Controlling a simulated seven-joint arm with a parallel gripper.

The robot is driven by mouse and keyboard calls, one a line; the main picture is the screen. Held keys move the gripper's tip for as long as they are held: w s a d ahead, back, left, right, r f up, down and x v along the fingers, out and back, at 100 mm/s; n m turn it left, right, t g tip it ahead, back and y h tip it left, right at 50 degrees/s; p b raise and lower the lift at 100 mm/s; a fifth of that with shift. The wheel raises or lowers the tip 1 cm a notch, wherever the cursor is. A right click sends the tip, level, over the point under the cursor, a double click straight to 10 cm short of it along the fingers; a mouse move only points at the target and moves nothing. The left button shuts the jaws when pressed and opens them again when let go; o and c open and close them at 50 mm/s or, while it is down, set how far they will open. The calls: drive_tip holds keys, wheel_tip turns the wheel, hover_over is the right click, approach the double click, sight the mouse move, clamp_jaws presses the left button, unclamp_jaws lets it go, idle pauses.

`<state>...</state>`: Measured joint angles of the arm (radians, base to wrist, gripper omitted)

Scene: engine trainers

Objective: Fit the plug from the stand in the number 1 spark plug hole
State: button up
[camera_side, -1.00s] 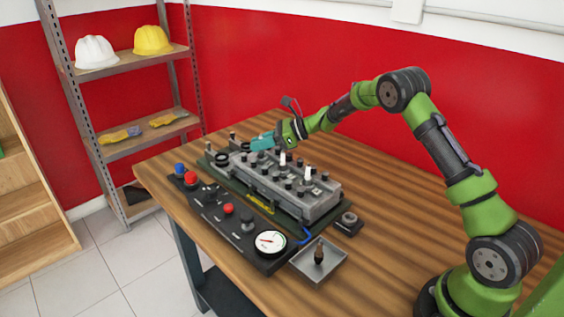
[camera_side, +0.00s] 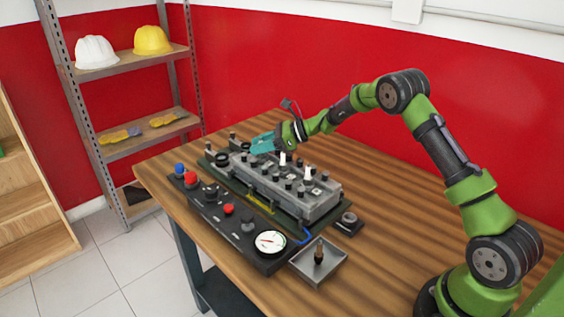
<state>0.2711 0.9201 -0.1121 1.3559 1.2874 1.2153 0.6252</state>
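The grey engine block (camera_side: 315,207) sits on a dark green base on the table, with a row of dark fittings along its top. Two white-topped plugs stand upright in it, one near the middle (camera_side: 283,159) and one farther right (camera_side: 308,173). My gripper (camera_side: 261,146), with teal fingers, is low over the far left end of the block. Its fingertips are too small to show whether they are open or holding a plug. Hole numbers cannot be read. A small dark stand (camera_side: 348,222) with a round top sits at the block's right end; no plug can be made out in it.
A control panel (camera_side: 228,222) with red and blue knobs and a white gauge (camera_side: 270,242) runs along the block's front. A grey tray (camera_side: 334,265) holds a small upright dark item (camera_side: 319,253). The table's right side (camera_side: 400,215) is clear.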

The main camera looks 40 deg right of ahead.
drive_tip(key=shift+s+f, duration=0.15)
drive_tip(key=shift+f, duration=0.15)
drive_tip(key=r+v, duration=0.1)
drive_tip(key=v, duration=1.1)
drive_tip(key=s+a+r+n+g+h, duration=0.1)
drive_tip(key=s+a+r+n+g, duration=0.1)
drive_tip(key=s+a+r+n, duration=0.4)
drive_tip(key=s+a+r+n+g+h, duration=0.1)
drive_tip(key=s+a+r+n+g, duration=0.1)
drive_tip(key=s+a+r+n, duration=0.35)
drive_tip(key=s+a+f+n+h, duration=0.1)
drive_tip(key=s+a+n+h, duration=0.1)
drive_tip(key=s+n, duration=0.4)
drive_tip(key=s+a+f+n+t+h, duration=0.1)
drive_tip(key=s+n, duration=0.4)
drive_tip(key=s, duration=0.8)
drive_tip(key=shift+a+n+h, duration=0.35)
drive_tip(key=shift+a+h, duration=0.15)
drive_tip(key=shift+h, duration=0.7)
